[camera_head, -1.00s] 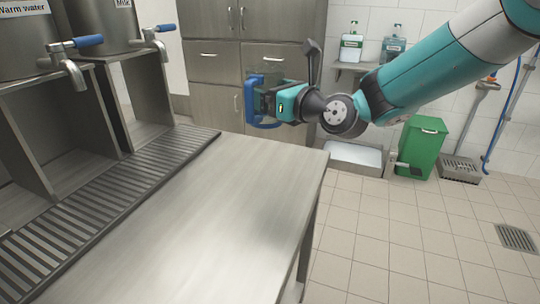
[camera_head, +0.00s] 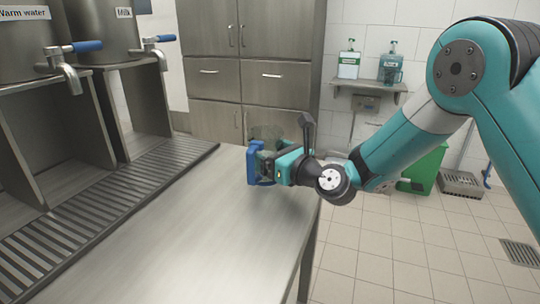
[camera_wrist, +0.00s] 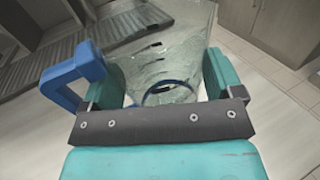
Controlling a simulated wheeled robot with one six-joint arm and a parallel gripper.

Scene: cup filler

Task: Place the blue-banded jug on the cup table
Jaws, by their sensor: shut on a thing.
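My gripper (camera_head: 272,163) is shut on the clear blue-banded jug (camera_head: 265,133), at the far end of the steel table (camera_head: 190,215). The jug's blue handle (camera_head: 253,163) faces left. In the wrist view the jug (camera_wrist: 160,60) sits between the two teal fingers, with its blue handle (camera_wrist: 75,75) to the left and a blue ring low in the clear body. The jug looks upright or nearly so. My gripper hides much of it in the head view, and I cannot tell whether its base touches the table.
A slatted drip grate (camera_head: 110,190) runs along the table's left side, below the taps of the Warm water (camera_head: 25,40) and Milk (camera_head: 105,30) tanks. Steel cabinets (camera_head: 260,75) stand behind. The near tabletop is clear. A green bin (camera_head: 425,170) stands at right.

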